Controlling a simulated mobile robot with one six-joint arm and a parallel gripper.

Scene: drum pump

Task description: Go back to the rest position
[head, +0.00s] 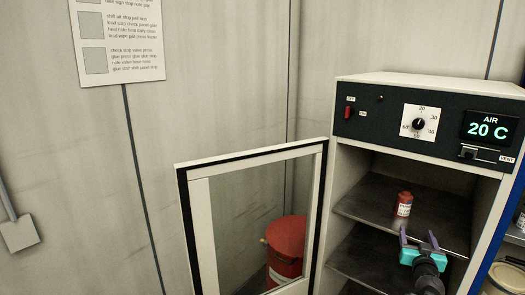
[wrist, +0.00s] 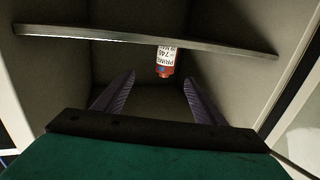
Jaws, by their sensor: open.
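My gripper (head: 418,235) is open inside the front of the cabinet (head: 338,190), with nothing between its fingers. A small red bottle (head: 403,205) with a white label stands on the upper shelf (head: 440,218), just beyond the fingertips in the head view. In the wrist view the open fingers of my gripper (wrist: 160,78) point into the cabinet. The bottle (wrist: 164,62) shows there between and beyond the fingertips, apart from them, beside the pale shelf edge (wrist: 130,38).
The cabinet's glazed door (head: 185,230) stands open to the left. A red drum (head: 287,240) stands behind it, partly seen through the glass. The panel above has a red switch (head: 349,112), a dial (head: 418,123) and a display (head: 488,129) reading AIR 20 C. Shelving with containers stands at the right edge.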

